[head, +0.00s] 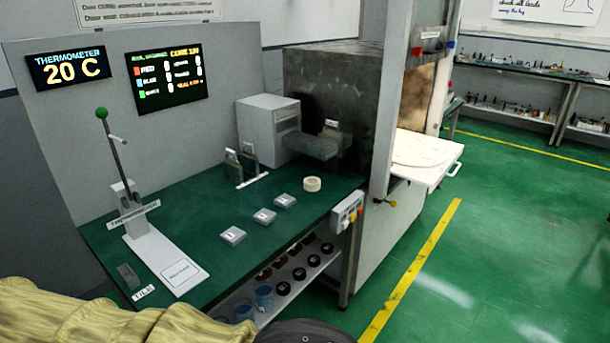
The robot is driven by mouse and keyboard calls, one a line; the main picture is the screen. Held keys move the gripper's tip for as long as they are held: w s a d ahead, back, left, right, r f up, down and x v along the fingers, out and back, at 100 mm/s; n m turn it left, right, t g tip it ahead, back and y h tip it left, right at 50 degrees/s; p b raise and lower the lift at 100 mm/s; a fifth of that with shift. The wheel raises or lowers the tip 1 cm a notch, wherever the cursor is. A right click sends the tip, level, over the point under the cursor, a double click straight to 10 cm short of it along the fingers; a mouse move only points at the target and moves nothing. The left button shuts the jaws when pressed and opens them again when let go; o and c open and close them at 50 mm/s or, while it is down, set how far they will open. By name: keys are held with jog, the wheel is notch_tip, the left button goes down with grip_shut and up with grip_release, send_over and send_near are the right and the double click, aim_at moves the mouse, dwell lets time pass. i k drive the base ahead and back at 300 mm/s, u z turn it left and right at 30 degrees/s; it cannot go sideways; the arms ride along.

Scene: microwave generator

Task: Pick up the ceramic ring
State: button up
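The ceramic ring (312,184) is a small cream-coloured ring. It lies on the green worktop near its right end, in front of the grey box-shaped unit. Nothing covers it in the head view. My gripper cannot be made out. A yellowish ribbed shape and a dark rounded shape fill the bottom edge of the view, well away from the ring; I cannot tell whether they are parts of me.
Several small grey blocks (264,216) lie in a row left of the ring. A lever stand (148,240) fills the worktop's left end. A switch box (347,212) sits at the right edge.

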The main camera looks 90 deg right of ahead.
aim_at(311, 184)
jog(key=z, duration=2.4)
jog(key=i, duration=0.45)
